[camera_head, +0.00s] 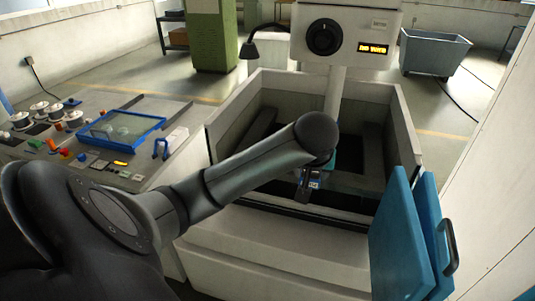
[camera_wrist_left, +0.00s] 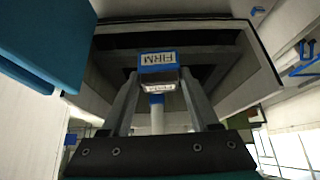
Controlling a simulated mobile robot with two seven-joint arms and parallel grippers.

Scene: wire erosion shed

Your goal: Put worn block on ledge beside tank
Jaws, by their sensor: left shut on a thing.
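In the left wrist view the left gripper (camera_wrist_left: 158,76) is shut on a small block (camera_wrist_left: 158,63) with blue and white faces. The lettering on the block reads "FIRM"; I see no "worn" mark. The block is held above the dark tank interior, and only a small blue bit of it (camera_head: 314,183) shows in the head view. The pale ledge (camera_head: 270,235) runs along the tank's front. My right gripper is not in view.
Blue door panels (camera_head: 400,240) stand at the tank's front right. A machine head with a dial (camera_head: 324,38) and lit display hangs over the back. A bench (camera_head: 100,180) with spools, knobs and a blue-framed tray (camera_head: 120,128) is at left.

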